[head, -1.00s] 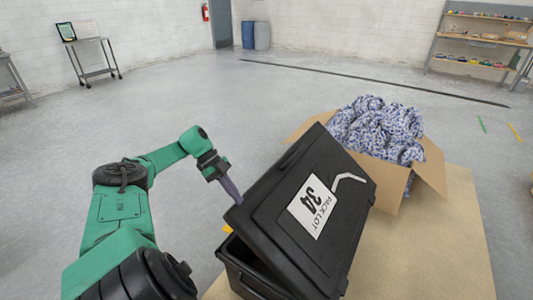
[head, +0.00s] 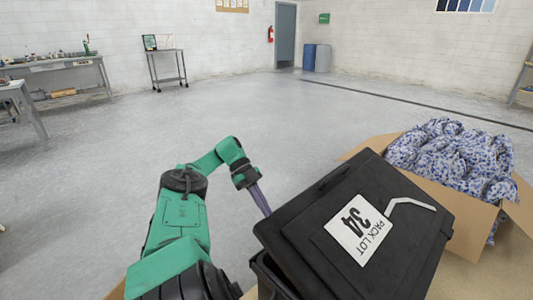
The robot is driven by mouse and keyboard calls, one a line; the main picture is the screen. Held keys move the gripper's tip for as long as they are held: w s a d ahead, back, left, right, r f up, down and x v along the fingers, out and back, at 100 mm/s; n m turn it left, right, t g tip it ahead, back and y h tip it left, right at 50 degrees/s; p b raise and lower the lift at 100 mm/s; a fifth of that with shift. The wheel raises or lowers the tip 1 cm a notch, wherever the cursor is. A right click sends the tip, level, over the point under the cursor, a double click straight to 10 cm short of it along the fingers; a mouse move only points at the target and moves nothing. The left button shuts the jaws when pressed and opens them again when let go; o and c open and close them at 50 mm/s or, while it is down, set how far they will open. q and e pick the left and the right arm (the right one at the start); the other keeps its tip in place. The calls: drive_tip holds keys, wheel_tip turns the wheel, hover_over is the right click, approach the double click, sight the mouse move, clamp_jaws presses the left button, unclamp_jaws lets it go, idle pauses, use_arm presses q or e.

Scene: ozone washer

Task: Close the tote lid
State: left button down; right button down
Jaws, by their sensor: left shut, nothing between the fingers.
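The black tote (head: 268,274) stands in the lower middle of the head view, cut off by the bottom edge. Its black lid (head: 340,188) is tilted, partly open, with a gap at its left side. The lid carries a white "PACK LOT 34" label (head: 358,228) and a light grey bent strip (head: 408,204). My left gripper (head: 264,208) is shut and empty, its fingers pointing down beside the lid's left corner. Whether the fingers touch the lid I cannot tell. My right gripper is not in view.
An open cardboard box (head: 486,218) full of blue-and-white patterned material (head: 452,158) stands right behind the tote. A tan surface (head: 490,272) lies under them. The grey floor is open beyond. A cart (head: 166,66) and a workbench (head: 62,66) stand far off.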

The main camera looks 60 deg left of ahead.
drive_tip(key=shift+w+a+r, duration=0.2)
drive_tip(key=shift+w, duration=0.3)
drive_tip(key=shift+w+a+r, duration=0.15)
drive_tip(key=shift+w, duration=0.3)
